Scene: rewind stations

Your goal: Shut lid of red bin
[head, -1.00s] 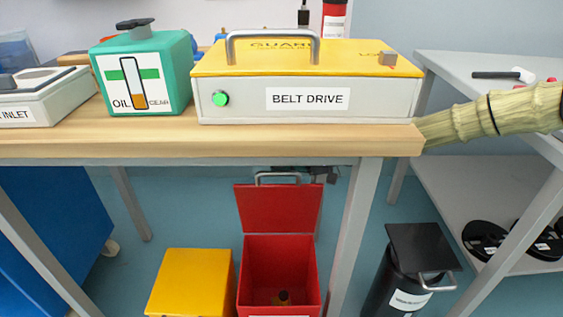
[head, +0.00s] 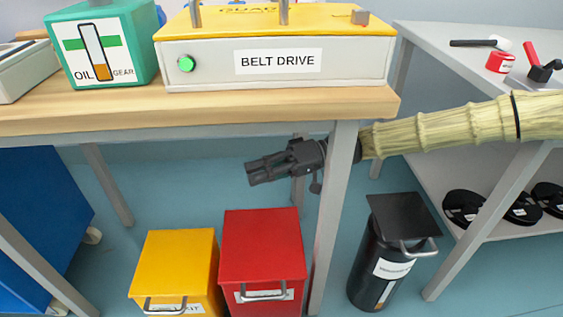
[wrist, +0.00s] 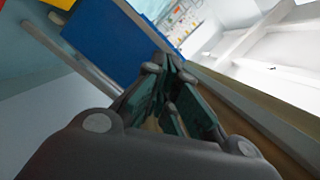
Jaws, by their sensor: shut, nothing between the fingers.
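The red bin (head: 262,292) stands on the floor under the bench, to the right of a yellow bin. Its red lid (head: 262,243) lies flat over the top, and a metal handle (head: 264,295) shows at the front. My gripper (head: 251,175) is under the bench edge, above and behind the red bin in the head view, apart from the lid. Its fingers are together and empty. The wrist view shows the closed fingers (wrist: 172,92) up close; the red bin's lid is not clearly seen there.
A yellow bin (head: 174,268) stands right beside the red one. A bench leg (head: 333,220) is close to my arm. A black canister (head: 384,265) stands to the right. The bench top (head: 200,112) is above my gripper, carrying the belt drive box (head: 276,62).

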